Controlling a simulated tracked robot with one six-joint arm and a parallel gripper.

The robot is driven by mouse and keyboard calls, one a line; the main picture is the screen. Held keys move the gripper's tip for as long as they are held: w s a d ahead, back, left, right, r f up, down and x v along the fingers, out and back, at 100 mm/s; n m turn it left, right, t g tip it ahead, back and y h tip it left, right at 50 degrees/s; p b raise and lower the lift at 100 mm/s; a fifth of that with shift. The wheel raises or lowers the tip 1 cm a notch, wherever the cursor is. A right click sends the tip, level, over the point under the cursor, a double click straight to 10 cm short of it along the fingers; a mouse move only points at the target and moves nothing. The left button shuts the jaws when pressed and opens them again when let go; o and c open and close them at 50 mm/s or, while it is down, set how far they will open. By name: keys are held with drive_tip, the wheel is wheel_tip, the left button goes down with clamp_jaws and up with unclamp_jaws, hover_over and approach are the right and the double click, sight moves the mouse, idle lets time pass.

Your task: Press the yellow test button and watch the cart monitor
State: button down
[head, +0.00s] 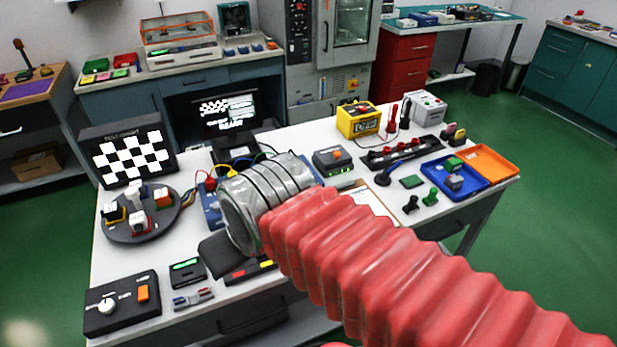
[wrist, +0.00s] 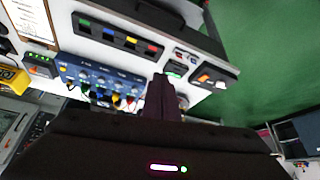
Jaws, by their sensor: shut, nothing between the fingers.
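In the head view the strip (head: 248,272) is partly hidden by my arm. I cannot tell which is the cart monitor.
A blue box with knobs and plugged cables (wrist: 98,78) is left of my fingers in the wrist view. A round dark turntable (head: 142,222), a black switch box (head: 122,303), a yellow meter (head: 358,119) and a blue tray (head: 430,168) crowd the table (head: 235,300).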

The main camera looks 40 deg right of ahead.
drive_tip(key=w+d+m+t+y, duration=0.1)
drive_tip(key=w+d+m, duration=0.5)
drive_tip(key=w+m, duration=0.15)
drive_tip(key=w+d+m+y, duration=0.1)
drive_tip(key=w+d+m, duration=0.45)
drive_tip(key=w, duration=0.35)
drive_tip(key=w+d+f+m+t+h, duration=0.1)
drive_tip(key=w+d+f+m, duration=0.1)
drive_tip(key=d+m, duration=0.3)
drive_tip(key=w+d+f+m+h, duration=0.1)
drive_tip(key=d+m, duration=0.4)
drive_tip(key=d, duration=0.7)
drive_tip(key=w+d+f+m+t, duration=0.1)
drive_tip(key=w+d+f+m, duration=0.3)
drive_tip(key=d, duration=0.4)
drive_tip(key=shift+d+m+t+h, duration=0.3)
drive_tip(key=shift+d+m+h, duration=0.1)
drive_tip(key=shift+m, duration=0.1)
drive_tip(key=shift+f, duration=4.35)
drive_tip(key=shift+f, duration=0.2)
